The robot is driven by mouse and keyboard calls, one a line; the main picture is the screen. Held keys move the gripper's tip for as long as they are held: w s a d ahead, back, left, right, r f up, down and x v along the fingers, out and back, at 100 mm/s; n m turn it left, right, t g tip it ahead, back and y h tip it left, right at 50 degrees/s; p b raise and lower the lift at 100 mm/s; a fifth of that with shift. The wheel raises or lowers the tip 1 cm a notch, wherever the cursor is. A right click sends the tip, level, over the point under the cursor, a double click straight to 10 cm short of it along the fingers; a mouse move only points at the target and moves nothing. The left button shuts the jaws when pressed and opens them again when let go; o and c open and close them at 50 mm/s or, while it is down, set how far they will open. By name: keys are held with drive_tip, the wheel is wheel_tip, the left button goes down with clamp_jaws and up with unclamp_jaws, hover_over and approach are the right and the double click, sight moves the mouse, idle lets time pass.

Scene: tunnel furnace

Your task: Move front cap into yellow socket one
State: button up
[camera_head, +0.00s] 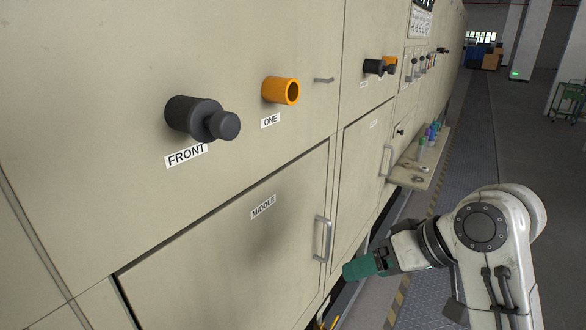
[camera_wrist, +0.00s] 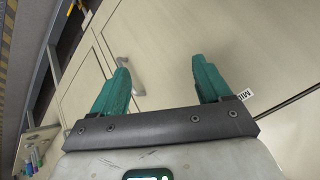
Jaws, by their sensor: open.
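The front cap (camera_head: 223,125) is a dark grey knobbed plug seated in a dark round socket (camera_head: 184,116) on the furnace wall, above the label "FRONT". Yellow socket one (camera_head: 281,91) is an open, empty-looking orange-yellow ring to the right of the cap, above the label "ONE". My gripper (camera_head: 355,268) is low and to the right of both, apart from the wall fittings. In the wrist view my gripper's two green fingers (camera_wrist: 160,85) stand wide apart with nothing between them. Neither the cap nor the yellow socket shows in the wrist view.
A hinged panel labelled "MIDDLE" has a metal handle (camera_head: 323,239), close to my gripper. Further along the wall are another dark cap (camera_head: 373,67) and a shelf (camera_head: 425,165) with small coloured items. The walkway (camera_head: 470,150) on the right is clear.

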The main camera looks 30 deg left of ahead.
drive_tip(key=s+a+r+n+g, duration=0.1)
drive_tip(key=a+r+n, duration=0.35)
drive_tip(key=r, duration=0.85)
drive_tip(key=n+h+b, duration=0.1)
drive_tip(key=n+h, duration=0.1)
drive_tip(key=h, duration=0.2)
approach(219, 113)
drive_tip(key=shift+g, duration=0.4)
drive_tip(key=x, duration=0.3)
drive_tip(key=w+x, duration=0.1)
drive_tip(key=x, duration=0.6)
drive_tip(key=shift+w+a, duration=0.2)
drive_tip(key=shift+a, duration=0.05)
drive_tip(key=c, duration=1.2)
drive_tip(key=shift+o, duration=0.2)
drive_tip(key=shift+s+d+b, duration=0.2)
drive_tip(key=shift+d+b, duration=0.1)
drive_tip(key=shift+d, duration=2.2)
